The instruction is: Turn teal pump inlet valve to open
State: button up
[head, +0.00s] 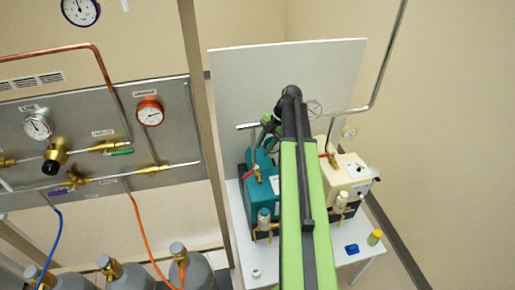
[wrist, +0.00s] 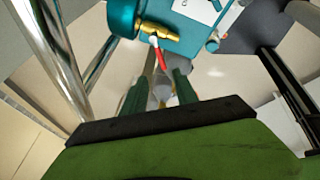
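The teal pump (head: 262,186) stands on a white table, left of my arm in the head view. A brass valve with a red lever (head: 254,171) sits on its top. In the wrist view the teal pump (wrist: 188,25) fills the top, with the brass valve (wrist: 158,32) and its red lever (wrist: 162,58) pointing down the picture. My gripper (wrist: 163,73) is open, its two dark green fingers apart. The lever's tip shows near the gap between the fingertips; I cannot tell whether they touch. In the head view my arm mostly hides the gripper.
A cream pump (head: 350,177) with its own red-handled valve stands right of my arm. A blue item (head: 351,249) and a yellow-capped bottle (head: 374,238) lie near the table's right edge. A gauge panel (head: 90,135) and grey cylinders (head: 130,277) are at left. Metal pipes rise nearby.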

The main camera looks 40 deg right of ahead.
jog(key=p+v, duration=0.2)
jog(key=v, duration=0.2)
jog(key=shift+r, duration=0.1)
